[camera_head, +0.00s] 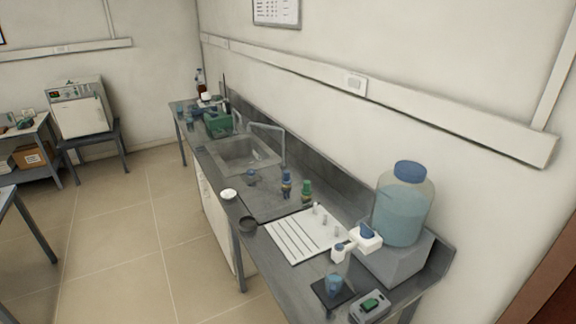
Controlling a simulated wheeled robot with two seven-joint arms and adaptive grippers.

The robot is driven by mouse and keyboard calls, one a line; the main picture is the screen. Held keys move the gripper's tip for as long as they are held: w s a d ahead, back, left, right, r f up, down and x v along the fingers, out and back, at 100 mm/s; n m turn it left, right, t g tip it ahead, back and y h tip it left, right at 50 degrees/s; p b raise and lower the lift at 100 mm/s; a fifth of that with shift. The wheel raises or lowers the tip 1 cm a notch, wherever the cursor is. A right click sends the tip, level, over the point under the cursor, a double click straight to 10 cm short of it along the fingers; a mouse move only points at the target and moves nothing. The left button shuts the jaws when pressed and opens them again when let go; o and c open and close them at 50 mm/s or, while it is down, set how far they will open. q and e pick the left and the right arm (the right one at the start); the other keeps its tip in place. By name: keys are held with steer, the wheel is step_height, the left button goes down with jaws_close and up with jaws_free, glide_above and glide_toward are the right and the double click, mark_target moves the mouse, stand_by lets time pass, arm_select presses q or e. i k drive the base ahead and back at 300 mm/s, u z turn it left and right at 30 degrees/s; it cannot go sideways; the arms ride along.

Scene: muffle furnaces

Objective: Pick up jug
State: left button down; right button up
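A large clear jug-like container (402,212) with a blue cap and bluish liquid stands upright on a grey block (396,262) at the right end of the counter, close to the wall. It is the only thing I see that looks like a jug. Neither of my grippers is in view, and nothing is touching the container.
The long grey counter (268,262) runs along the wall with a sink (240,153) in it. A white ribbed board (296,238), small bottles (286,186) and a small blue beaker (334,285) stand near the container. A muffle furnace (80,110) stands at the back left. The tiled floor (130,240) is clear.

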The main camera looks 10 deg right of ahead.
mark_target(335, 275)
steer(key=u, duration=1.75)
steer(key=i, duration=1.25)
steer(key=z, duration=2.85)
